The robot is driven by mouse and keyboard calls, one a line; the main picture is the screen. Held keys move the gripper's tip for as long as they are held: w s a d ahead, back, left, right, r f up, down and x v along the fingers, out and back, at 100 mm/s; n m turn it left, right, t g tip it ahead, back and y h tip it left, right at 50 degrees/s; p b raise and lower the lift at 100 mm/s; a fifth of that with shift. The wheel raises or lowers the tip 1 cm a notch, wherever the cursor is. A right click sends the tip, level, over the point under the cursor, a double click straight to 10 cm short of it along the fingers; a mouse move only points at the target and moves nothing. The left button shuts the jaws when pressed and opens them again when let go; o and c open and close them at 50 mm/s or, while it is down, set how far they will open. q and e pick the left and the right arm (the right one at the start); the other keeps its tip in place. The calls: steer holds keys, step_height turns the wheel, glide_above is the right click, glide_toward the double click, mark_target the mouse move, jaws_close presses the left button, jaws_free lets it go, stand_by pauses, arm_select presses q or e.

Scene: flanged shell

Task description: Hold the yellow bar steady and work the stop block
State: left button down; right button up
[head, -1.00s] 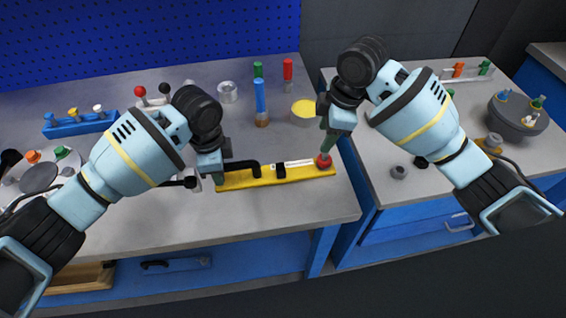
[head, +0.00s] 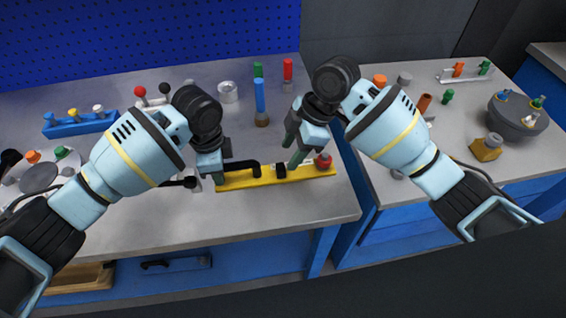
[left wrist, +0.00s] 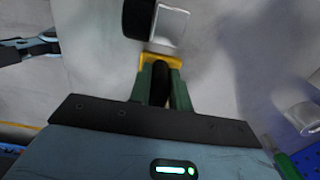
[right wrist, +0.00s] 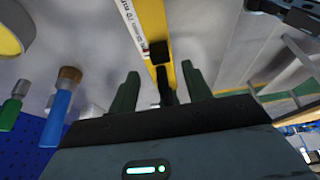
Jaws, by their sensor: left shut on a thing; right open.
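The yellow bar (head: 250,180) lies on the grey bench. It has a curved black handle (head: 242,165) on the left and a red knob (head: 323,160) at the right end. The stop block (head: 280,171) is a small black piece on the bar; it also shows in the right wrist view (right wrist: 160,52). My left gripper (head: 220,178) is shut on the left end of the bar, seen between its fingers in the left wrist view (left wrist: 161,60). My right gripper (head: 292,150) is open and empty above the bar, near the stop block. Its fingers hide part of the white scale.
Upright tools, a blue one (head: 260,97) and a red one (head: 288,70), stand behind the bar. A blue rack (head: 80,124) is at the back left. A gap separates this bench from the right bench, which holds a grey round holder (head: 517,118). The bench front is clear.

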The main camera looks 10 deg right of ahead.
mark_target(282, 167)
steer(key=x, duration=0.5)
steer(key=shift+a+f, duration=0.1)
steer(key=shift+f, duration=0.25)
